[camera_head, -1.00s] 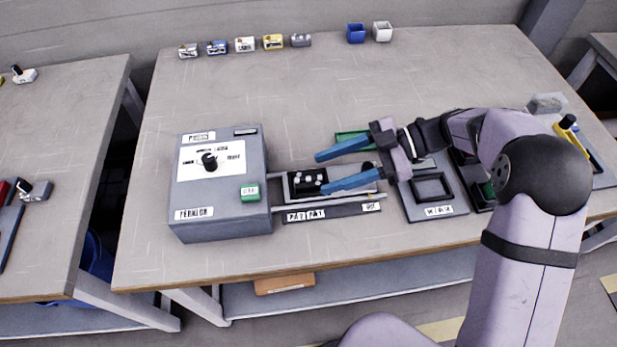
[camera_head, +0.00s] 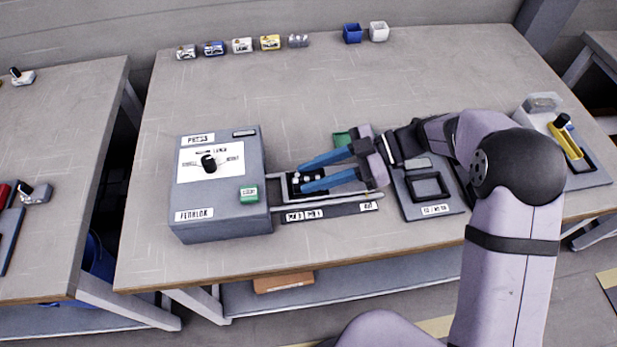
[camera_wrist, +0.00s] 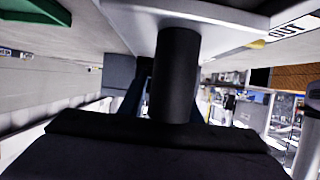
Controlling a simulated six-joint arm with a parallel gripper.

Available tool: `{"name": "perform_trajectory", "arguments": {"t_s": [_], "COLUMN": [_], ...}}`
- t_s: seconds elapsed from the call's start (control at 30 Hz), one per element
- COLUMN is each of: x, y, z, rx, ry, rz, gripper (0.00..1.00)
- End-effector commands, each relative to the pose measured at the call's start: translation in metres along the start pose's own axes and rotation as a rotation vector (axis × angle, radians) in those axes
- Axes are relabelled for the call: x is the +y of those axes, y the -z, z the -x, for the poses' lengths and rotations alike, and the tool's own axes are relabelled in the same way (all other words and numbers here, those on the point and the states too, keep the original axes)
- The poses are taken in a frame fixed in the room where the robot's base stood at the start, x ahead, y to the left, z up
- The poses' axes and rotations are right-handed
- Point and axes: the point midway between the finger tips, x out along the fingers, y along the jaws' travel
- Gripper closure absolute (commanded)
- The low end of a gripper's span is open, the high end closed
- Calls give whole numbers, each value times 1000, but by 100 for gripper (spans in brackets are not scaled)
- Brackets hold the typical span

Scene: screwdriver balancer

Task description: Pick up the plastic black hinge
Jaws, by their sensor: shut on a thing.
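The black hinge (camera_head: 309,178) is a dark block with white spots, lying in the grey slide tray (camera_head: 283,191) that runs out of the machine box. My gripper (camera_head: 302,177) reaches in from the right, with one blue finger on each side of the hinge, shut on it. The fingers hide part of the hinge. It still appears to be down at the tray. In the wrist view a black cylinder (camera_wrist: 175,75) stands between the dark blue fingers; I cannot tell whether it is part of the hinge.
The grey machine box (camera_head: 215,190) with a knob and green button stands left of the tray. A grey fixture with a black frame (camera_head: 429,186) is to the right. A green piece (camera_head: 342,140) lies behind my gripper. Small bins (camera_head: 352,33) line the back; the table middle is clear.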

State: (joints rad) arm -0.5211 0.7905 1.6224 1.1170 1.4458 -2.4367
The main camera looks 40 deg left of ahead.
Motion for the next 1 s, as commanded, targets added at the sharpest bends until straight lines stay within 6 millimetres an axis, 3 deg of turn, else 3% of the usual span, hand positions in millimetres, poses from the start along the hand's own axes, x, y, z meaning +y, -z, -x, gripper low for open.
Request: {"name": "perform_trajectory", "arguments": {"t_s": [0.27,0.7,1.0], "x": [1,0,0], "y": [13,76,93], "z": [6,32,38], "rx": [0,-1,0], "ry": [-1,-1,0], "rz": [4,4,0], "gripper": [92,92,92]}}
